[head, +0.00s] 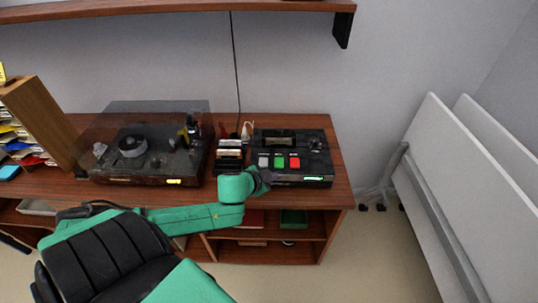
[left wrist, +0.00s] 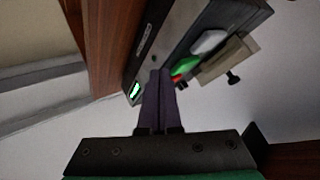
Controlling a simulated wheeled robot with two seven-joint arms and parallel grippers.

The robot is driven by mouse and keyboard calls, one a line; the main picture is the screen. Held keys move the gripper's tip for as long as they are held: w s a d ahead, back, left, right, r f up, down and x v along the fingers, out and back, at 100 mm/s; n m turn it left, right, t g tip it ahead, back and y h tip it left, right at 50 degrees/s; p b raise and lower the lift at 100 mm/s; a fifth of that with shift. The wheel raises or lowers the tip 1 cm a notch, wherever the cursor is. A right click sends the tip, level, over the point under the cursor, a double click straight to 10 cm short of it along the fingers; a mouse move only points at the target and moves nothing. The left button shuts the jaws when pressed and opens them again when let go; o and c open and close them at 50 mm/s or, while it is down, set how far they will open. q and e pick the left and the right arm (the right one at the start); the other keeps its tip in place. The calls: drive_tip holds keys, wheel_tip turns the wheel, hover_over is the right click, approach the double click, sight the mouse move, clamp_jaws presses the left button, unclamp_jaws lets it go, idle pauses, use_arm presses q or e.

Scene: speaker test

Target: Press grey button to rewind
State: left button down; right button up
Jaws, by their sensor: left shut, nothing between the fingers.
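The black speaker-test device (head: 318,150) sits at the right end of the wooden cabinet top. It has a grey button (head: 263,161), a green button (head: 279,162) and a red button (head: 294,162) in a row. My left gripper (head: 266,175) is at the device's front left, just below the grey button in the picture. In the left wrist view the fingers (left wrist: 158,75) are shut and empty, overlapping the device's front panel (left wrist: 165,50). The grey button (left wrist: 208,42) and green button (left wrist: 186,64) show beyond the fingertips; I cannot tell contact. The red button (left wrist: 176,77) is partly hidden.
A turntable with a dark clear cover (head: 140,150) stands left of the device. A small rack of cases (head: 230,155) stands between them. A wooden file box (head: 45,120) is at the far left. White panels (head: 455,190) lean at the right.

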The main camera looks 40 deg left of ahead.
use_arm(q)
drive_tip(key=w+a+r+m, duration=0.1)
drive_tip(key=w+a+r+m+h, duration=0.1)
drive_tip(key=r, duration=0.1)
drive_tip(key=w+r+m+h, duration=0.1)
drive_tip(key=shift+w+a+r, duration=0.1)
drive_tip(key=shift+a+r, duration=0.25)
drive_tip(key=shift+a, duration=0.05)
drive_tip(key=a+r+m+g+h, duration=0.1)
drive_tip(key=a+r+m, duration=0.2)
drive_tip(key=a+r, duration=0.2)
drive_tip(key=shift+r+g+p, duration=0.3)
drive_tip(key=shift+r+p, duration=0.1)
drive_tip(key=shift+r, duration=0.55)
drive_tip(key=b, duration=0.8)
approach(268, 158)
drive_tip(key=w+f, duration=0.1)
drive_tip(key=w+d+f, duration=0.1)
drive_tip(key=w, duration=0.1)
drive_tip(key=shift+w+d, duration=0.15)
drive_tip(key=shift+w, duration=0.1)
drive_tip(key=shift+f+b, duration=0.3)
drive_tip(key=shift+f, duration=0.1)
drive_tip(key=shift+f, duration=0.4)
